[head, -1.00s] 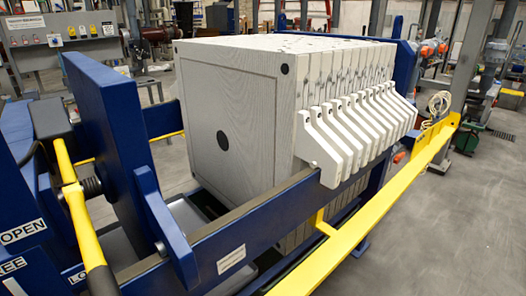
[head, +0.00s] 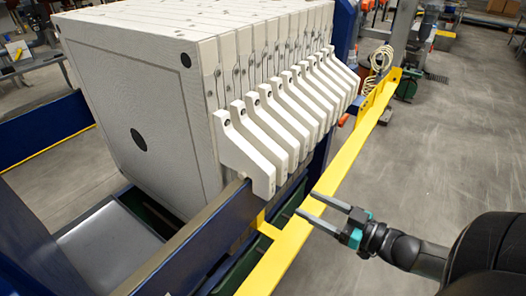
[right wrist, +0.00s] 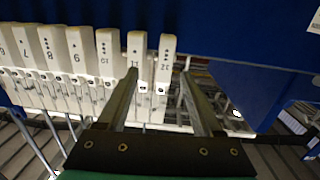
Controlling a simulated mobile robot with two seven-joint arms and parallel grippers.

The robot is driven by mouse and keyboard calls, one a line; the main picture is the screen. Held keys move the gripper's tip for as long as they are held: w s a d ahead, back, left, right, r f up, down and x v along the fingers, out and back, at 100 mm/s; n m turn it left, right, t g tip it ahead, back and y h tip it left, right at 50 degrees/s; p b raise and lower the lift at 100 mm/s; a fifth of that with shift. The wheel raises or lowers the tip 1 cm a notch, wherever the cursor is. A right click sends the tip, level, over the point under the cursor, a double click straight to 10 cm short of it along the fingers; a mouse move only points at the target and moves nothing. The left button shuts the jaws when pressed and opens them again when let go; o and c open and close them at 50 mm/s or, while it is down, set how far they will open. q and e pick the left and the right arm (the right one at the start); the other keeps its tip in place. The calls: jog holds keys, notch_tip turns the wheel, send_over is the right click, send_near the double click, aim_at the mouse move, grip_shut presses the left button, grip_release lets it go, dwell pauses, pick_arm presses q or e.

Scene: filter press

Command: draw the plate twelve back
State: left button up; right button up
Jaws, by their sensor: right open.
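Plate twelve's pale handle (right wrist: 164,66) is the rightmost in the right wrist view, beside plate eleven's handle (right wrist: 137,62). My right gripper (right wrist: 160,74) is open and empty, and both handles show between its fingers in that view. No contact is visible. In the head view my right gripper (head: 305,203) appears over the yellow rail, right of the nearest handles. The plate pack (head: 145,115) stands closed up, its pale handles (head: 248,150) in a row along the blue side beam. I cannot tell which head-view handle is twelve. My left gripper is not in view.
The yellow rail (head: 350,150) runs along the right of the press, outside the blue side beam (head: 190,245). A grey tray (head: 105,245) lies below and in front of the pack. Grey floor (head: 445,130) is open on the right.

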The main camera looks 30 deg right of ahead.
aim_at(256, 173)
jog(key=shift+y, duration=0.6)
jog(key=r+x, duration=0.1)
jog(key=x, duration=0.3)
jog(key=r+b+x, duration=0.1)
jog(key=x, duration=0.4)
jog(key=r+b+x, duration=0.1)
jog(key=x, duration=0.4)
jog(key=shift+a, duration=0.35)
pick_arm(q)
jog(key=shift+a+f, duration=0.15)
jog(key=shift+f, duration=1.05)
pick_arm(e)
jog(key=shift+x, duration=0.9)
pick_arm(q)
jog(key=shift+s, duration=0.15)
pick_arm(e)
grip_shut()
jog(key=shift+n, duration=0.3)
